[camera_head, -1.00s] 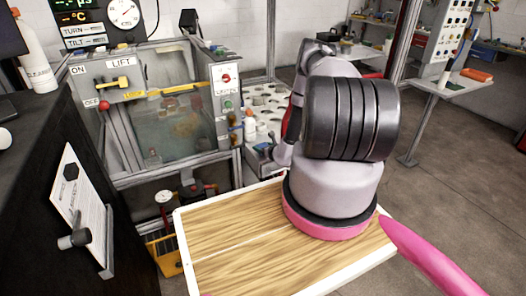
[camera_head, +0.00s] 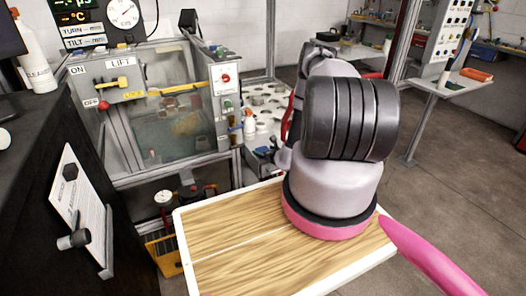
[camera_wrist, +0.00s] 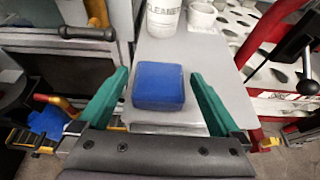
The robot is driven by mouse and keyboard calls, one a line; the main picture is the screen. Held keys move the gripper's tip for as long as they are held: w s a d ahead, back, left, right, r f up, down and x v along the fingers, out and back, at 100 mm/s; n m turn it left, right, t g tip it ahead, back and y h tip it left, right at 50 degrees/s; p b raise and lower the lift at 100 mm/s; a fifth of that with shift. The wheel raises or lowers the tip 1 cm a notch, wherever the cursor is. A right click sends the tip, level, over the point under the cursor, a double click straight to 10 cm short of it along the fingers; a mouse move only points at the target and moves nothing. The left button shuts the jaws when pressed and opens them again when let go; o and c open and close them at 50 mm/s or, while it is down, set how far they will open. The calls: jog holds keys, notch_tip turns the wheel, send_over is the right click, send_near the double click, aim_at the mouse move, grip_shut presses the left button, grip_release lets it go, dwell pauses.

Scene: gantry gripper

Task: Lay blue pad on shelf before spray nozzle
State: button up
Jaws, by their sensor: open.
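The blue pad (camera_wrist: 158,86) lies on a light grey shelf (camera_wrist: 195,50) in the wrist view. My gripper (camera_wrist: 160,76) is open, with one green finger to each side of the pad. Gaps show between the pad and both fingers, so it is not gripped; how high the fingers are above the shelf is hard to tell. Beyond the pad stand a white bottle lettered CLEANER (camera_wrist: 163,14) and a white cup (camera_wrist: 201,16). I cannot make out a spray nozzle for certain.
A white perforated rack (camera_wrist: 283,45) with a red frame stands right of the shelf. A black-handled lever (camera_wrist: 292,50) juts in at the far right. A machine with a black handle (camera_wrist: 87,33) is at left. The glass tank (camera_head: 175,120) shows in the head view.

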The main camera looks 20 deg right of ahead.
jog(key=v, duration=1)
jog(key=w+a+r+n+g+y, duration=0.1)
jog(key=w+a+r+n+y, duration=0.2)
jog(key=r, duration=0.6)
jog(key=w+a+r+n+y, duration=0.2)
jog(key=a+r+n+y, duration=0.3)
jog(key=r, duration=0.4)
jog(key=w+a+r+n+g+y, duration=0.15)
jog(key=a+r, duration=0.35)
jog(key=r, duration=0.5)
jog(key=s+a+r+n+g+y, duration=0.1)
jog(key=s+a+r+n+g, duration=0.3)
jog(key=r, duration=0.3)
jog(key=s+a+r+n+g+y, duration=0.2)
jog(key=s+a+r+n, duration=0.1)
jog(key=a+r+n, duration=0.4)
jog(key=s+r+n+g+h, duration=0.1)
jog(key=s+r+n+h, duration=0.25)
jog(key=s+r, duration=0.35)
jog(key=s+r+n+g+h, duration=0.1)
jog(key=s+r+n+h, duration=0.3)
jog(key=s, duration=0.6)
jog(key=s+d+r+n+t+h, duration=0.3)
jog(key=s+d+r+t, duration=0.1)
jog(key=s+r, duration=0.3)
jog(key=shift+s+d+r, duration=0.3)
jog(key=shift+s+d, duration=0.35)
jog(key=shift+d, duration=0.05)
